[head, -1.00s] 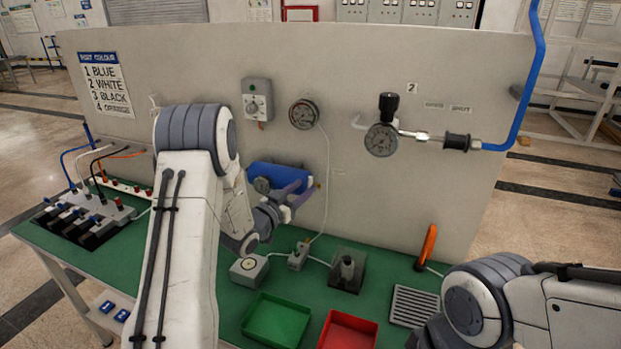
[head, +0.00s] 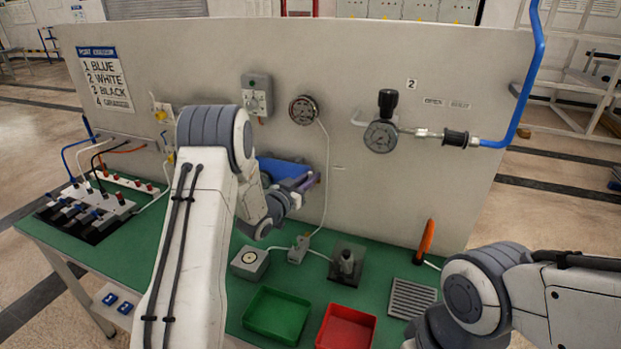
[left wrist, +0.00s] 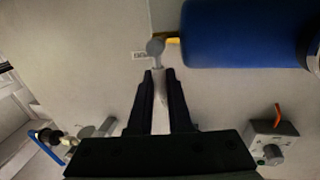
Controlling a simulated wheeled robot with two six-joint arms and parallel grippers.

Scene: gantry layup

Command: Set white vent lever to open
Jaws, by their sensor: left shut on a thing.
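A pale grey-white lever with a round grey hub (left wrist: 155,47) shows on the panel in the left wrist view, beside the end of a blue cylinder (left wrist: 240,35). My left gripper (left wrist: 160,76) is shut on the lever's bar just below the hub. In the head view my left gripper (head: 304,184) is at the right end of the blue cylinder (head: 278,168), against the upright panel. The lever cannot be made out there. A small label (left wrist: 138,55) by the hub is too small to read. My right arm is at the lower right, its gripper out of view.
The upright panel (head: 410,205) carries a gauge (head: 303,109), a switch box (head: 257,95) and a valve gauge (head: 381,136). Green (head: 277,316) and red (head: 345,330) trays, a dark block (head: 346,264) and an orange handle (head: 427,238) are on the bench below.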

